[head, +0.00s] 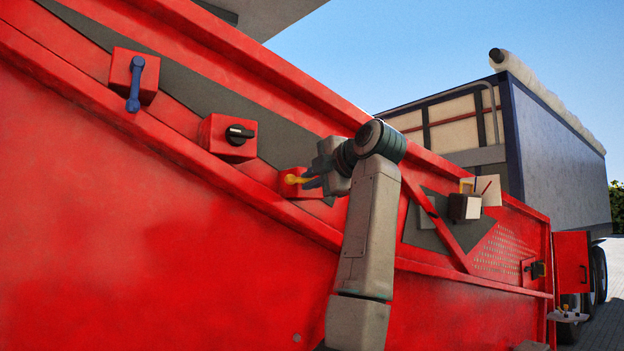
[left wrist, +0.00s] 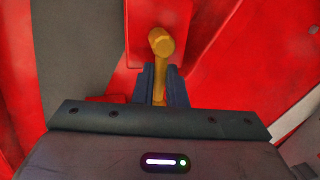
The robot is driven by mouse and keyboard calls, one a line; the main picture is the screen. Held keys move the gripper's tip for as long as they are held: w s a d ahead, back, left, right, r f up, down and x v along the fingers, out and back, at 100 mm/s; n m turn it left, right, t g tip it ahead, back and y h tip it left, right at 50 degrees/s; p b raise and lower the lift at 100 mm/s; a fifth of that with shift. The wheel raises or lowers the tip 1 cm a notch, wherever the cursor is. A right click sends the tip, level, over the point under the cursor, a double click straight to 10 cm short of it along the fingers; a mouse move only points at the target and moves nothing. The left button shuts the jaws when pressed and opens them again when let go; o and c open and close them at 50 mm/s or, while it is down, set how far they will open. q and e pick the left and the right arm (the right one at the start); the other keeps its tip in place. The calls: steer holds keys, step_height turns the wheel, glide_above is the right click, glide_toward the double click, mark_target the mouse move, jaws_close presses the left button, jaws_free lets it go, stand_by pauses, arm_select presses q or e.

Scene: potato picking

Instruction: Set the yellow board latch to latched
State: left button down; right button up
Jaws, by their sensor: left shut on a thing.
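The yellow board latch (head: 293,179) sits on a small red box (head: 284,188) on the sloping side of the red machine. In the left wrist view the latch (left wrist: 161,42) shows a round yellow pivot end with its handle running down toward my gripper. My left gripper (head: 312,183) reaches the latch from the right and is shut on its handle; in the left wrist view the dark fingers (left wrist: 160,88) stand on both sides of the handle. The handle's far end is hidden between the fingers. My right gripper is not in view.
A blue lever (head: 134,84) and a black rotary knob (head: 239,135) sit on red boxes up the slope to the left. A dark trailer (head: 560,140) stands behind at the right.

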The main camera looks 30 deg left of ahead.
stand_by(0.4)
arm_select(q)
steer(key=c, duration=1.5)
jaws_free()
steer(key=shift+d, duration=0.1)
steer(key=b+v, duration=0.3)
steer(key=v, duration=0.7)
steer(key=shift+d+r, duration=0.1)
steer(key=shift+d, duration=0.15)
